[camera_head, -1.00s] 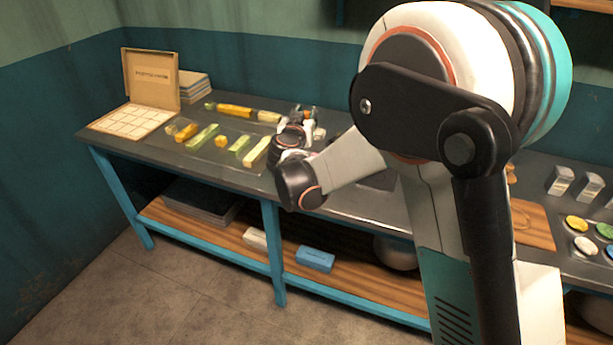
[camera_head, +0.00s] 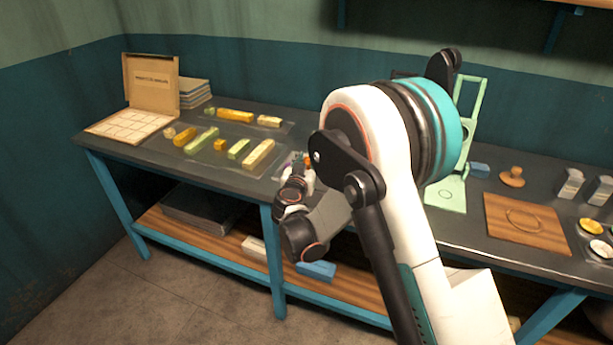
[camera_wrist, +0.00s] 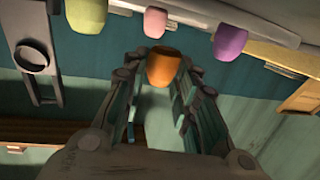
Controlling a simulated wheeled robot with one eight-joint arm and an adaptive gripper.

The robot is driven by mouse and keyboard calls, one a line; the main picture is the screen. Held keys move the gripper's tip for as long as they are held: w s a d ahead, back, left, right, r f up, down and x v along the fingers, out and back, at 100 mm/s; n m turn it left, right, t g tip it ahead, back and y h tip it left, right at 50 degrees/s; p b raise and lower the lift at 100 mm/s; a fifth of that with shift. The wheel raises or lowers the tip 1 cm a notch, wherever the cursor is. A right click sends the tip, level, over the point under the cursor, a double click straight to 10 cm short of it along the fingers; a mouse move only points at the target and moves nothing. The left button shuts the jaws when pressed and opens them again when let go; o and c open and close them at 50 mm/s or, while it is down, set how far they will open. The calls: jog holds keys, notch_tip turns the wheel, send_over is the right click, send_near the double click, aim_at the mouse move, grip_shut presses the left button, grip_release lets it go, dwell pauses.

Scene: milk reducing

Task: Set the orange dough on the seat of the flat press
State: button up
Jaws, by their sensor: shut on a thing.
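The orange dough (camera_wrist: 164,68) is a small rounded plug between the fingertips of my gripper (camera_wrist: 163,80) in the wrist view. My gripper is shut on it. A pale green upright frame with a ringed base (camera_head: 446,196), apparently the flat press, stands on the bench to the right of my gripper, partly hidden by my arm. A grey part with a ring (camera_wrist: 32,55) shows at the left of the wrist view.
Green (camera_wrist: 86,18), pink (camera_wrist: 154,22) and purple (camera_wrist: 229,40) doughs show in the wrist view. Several yellow and green bars lie left of my gripper. A wooden board (camera_head: 523,222), a wooden stamp (camera_head: 512,176) and paint-like pots (camera_head: 592,227) are at the right. An open box (camera_head: 150,90) stands far left.

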jog(key=shift+f+b, duration=0.75)
jog(key=shift+f, duration=1.05)
jog(key=shift+f, duration=0.15)
jog(key=o, duration=0.9)
jog(key=shift+c, duration=0.2)
